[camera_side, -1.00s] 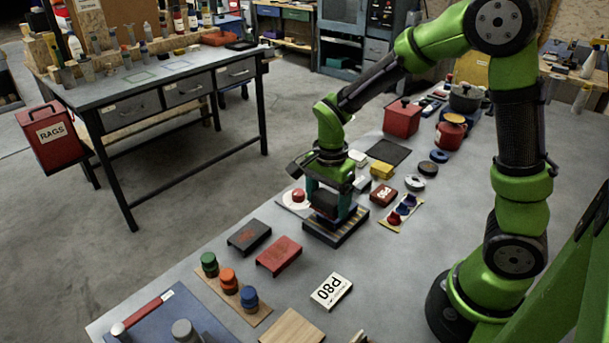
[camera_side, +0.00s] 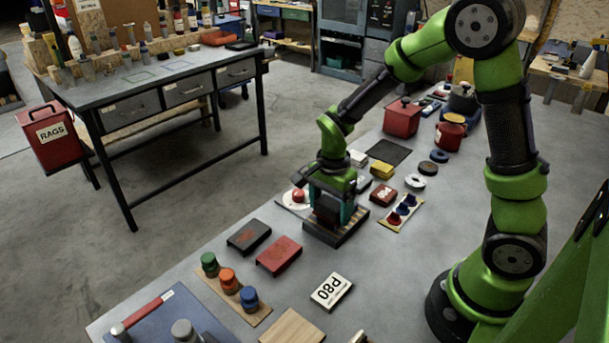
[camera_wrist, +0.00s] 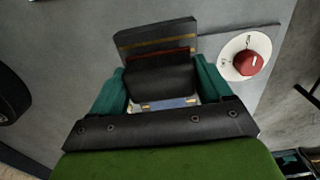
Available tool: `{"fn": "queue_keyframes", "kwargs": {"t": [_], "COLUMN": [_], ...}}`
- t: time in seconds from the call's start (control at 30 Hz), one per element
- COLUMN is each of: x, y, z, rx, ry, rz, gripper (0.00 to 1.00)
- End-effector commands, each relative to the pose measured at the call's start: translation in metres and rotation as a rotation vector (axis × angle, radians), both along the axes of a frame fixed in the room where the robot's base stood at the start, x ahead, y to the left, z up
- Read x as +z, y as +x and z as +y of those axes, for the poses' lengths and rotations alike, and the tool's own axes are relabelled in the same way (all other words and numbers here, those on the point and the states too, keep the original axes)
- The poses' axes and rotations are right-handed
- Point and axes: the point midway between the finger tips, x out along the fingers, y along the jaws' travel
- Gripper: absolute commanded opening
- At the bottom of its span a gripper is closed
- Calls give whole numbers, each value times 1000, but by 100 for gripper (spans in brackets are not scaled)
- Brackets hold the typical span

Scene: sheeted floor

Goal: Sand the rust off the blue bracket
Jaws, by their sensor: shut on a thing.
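My gripper (camera_side: 338,212) points down over a dark base plate (camera_side: 352,231) with yellow stripes. In the wrist view, its teal fingers (camera_wrist: 163,92) are shut on a dark block (camera_wrist: 160,84). A reddish-brown edge shows just beyond the block. A thin blue and pale strip (camera_wrist: 168,103) shows on its near side; it may be part of the blue bracket, which is otherwise hidden under the block and fingers. I cannot tell whether the block touches it. Any rust there is hidden.
A black bracket (camera_side: 249,236) and a red bracket (camera_side: 279,256), both with rusty patches, lie to the front left. A P80 block (camera_side: 331,291) and three coloured-capped jars (camera_side: 228,281) are nearer.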

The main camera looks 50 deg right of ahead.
Motion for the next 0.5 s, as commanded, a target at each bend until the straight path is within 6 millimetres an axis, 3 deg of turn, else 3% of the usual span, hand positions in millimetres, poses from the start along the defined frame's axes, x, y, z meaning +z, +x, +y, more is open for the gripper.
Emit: {"fn": "queue_keyframes", "kwargs": {"t": [0.13,0.27,0.5], "x": [0,25,43], "y": [-1,1,0], "z": [15,13,12], "rx": [5,1,0], "ry": [0,1,0], "rz": [1,-9,-3], "gripper": [40,40,40]}}
